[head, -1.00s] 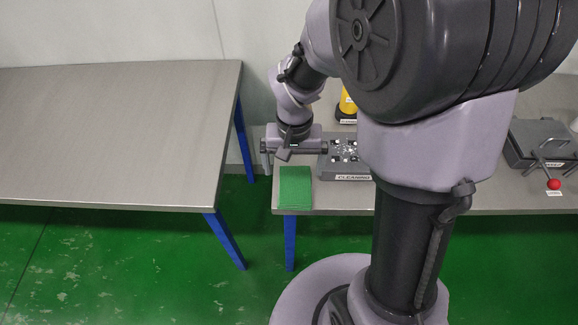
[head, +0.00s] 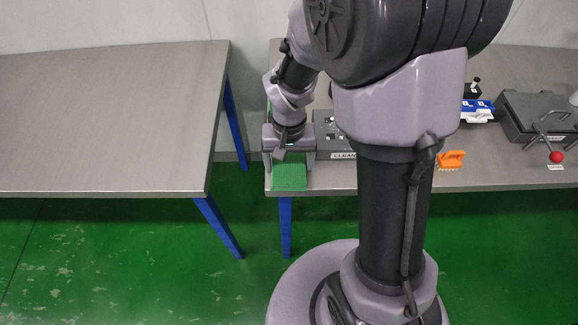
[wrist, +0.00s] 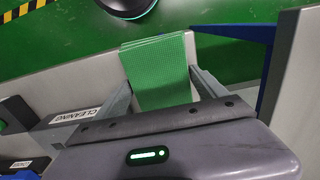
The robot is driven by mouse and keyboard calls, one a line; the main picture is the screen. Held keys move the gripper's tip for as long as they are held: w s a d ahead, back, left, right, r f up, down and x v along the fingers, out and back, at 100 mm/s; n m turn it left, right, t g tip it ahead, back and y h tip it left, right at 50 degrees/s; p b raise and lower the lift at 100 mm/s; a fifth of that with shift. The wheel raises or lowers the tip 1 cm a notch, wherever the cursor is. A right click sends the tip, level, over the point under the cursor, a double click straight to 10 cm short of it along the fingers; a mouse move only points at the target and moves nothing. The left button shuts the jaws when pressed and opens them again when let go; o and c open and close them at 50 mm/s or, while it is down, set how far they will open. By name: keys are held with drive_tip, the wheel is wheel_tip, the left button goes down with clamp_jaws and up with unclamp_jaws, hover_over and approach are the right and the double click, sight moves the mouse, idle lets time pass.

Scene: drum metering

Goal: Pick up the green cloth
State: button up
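The green cloth (head: 289,178) lies as a flat folded stack at the front left corner of the right-hand metal table. It also shows in the wrist view (wrist: 160,68). My gripper (head: 289,164) is down over the cloth, with one finger on each side of it. In the wrist view the fingers of my gripper (wrist: 160,82) stand wide apart, with small gaps to the cloth's edges. The gripper is open and holds nothing. Its body hides the rear part of the cloth.
A grey box labelled CLEANING (wrist: 40,128) stands close beside the gripper. An orange brush (head: 451,159), blue-and-white items (head: 477,110) and a grey case with a red-knobbed lever (head: 556,157) are farther right. The left table (head: 100,120) is bare, across a gap.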

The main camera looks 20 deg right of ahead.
sight(289, 165)
drive_tip(key=shift+c, duration=1)
wheel_tip(289, 165, up, 4)
drive_tip(key=p, duration=0.2)
drive_tip(key=shift+r+p, duration=0.15)
drive_tip(key=shift+p, duration=0.15)
drive_tip(key=s+b, duration=0.9)
drive_tip(key=s, duration=0.7)
drive_tip(key=shift+r, duration=0.35)
